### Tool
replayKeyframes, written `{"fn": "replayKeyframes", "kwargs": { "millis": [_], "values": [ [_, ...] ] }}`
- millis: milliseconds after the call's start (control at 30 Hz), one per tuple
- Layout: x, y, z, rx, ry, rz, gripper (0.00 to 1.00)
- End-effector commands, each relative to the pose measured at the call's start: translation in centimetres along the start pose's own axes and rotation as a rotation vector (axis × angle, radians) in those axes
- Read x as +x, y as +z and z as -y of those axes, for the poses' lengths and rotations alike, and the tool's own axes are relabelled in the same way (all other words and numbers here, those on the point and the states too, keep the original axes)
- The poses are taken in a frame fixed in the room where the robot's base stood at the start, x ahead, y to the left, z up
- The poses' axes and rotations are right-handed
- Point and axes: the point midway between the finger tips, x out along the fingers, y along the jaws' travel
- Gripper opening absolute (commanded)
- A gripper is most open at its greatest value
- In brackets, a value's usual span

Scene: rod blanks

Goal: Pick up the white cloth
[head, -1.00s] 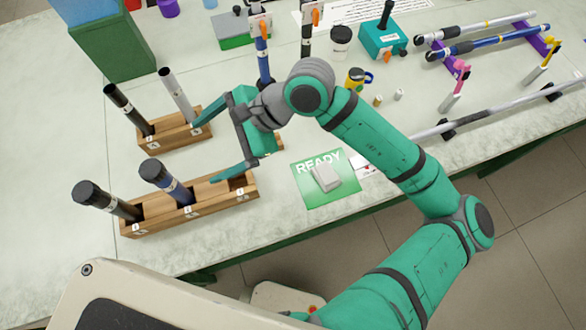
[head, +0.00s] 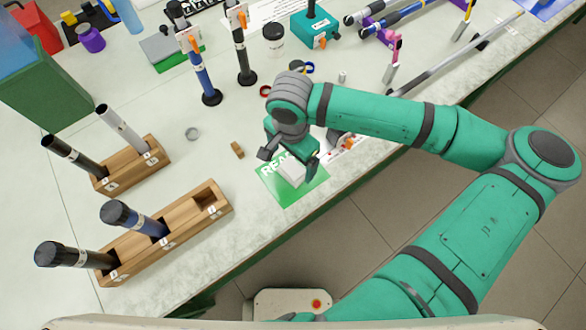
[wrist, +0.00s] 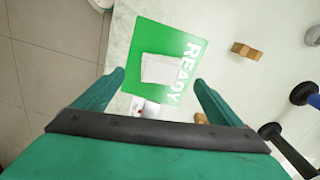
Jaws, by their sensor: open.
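The white cloth (head: 292,172) lies folded on the green READY mat (head: 283,195) near the table's front edge. In the wrist view the cloth (wrist: 160,69) shows as a pale, flat rectangle on the mat (wrist: 143,30), ahead of the jaws and roughly between their lines. My gripper (head: 290,160) hangs over the mat and hides part of it in the head view. In the wrist view my gripper (wrist: 160,82) has its two fingers wide apart with nothing between them. I cannot tell its exact height above the cloth.
Wooden racks holding dark and light rods stand left: a front rack (head: 190,222) and a rear rack (head: 152,158). A small wooden block (head: 237,150) and a grey ring (head: 192,134) lie between. Upright rods (head: 205,85) stand behind.

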Motion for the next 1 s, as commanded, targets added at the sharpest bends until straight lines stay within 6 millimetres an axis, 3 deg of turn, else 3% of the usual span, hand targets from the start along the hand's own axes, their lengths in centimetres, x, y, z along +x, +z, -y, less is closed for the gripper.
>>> {"fn": "replayKeyframes", "kwargs": {
  "millis": [267,600,900,1000],
  "values": [
    [2.0,0.0,0.1,0.001,-0.001,0.003,0.90],
    [6.0,-0.5,0.2,0.002,-0.002,0.003,0.90],
    [6.5,-0.6,0.2,0.000,-0.001,0.001,0.90],
    [6.5,-0.6,0.2,0.000,-0.001,0.002,0.69]
  ]
}}
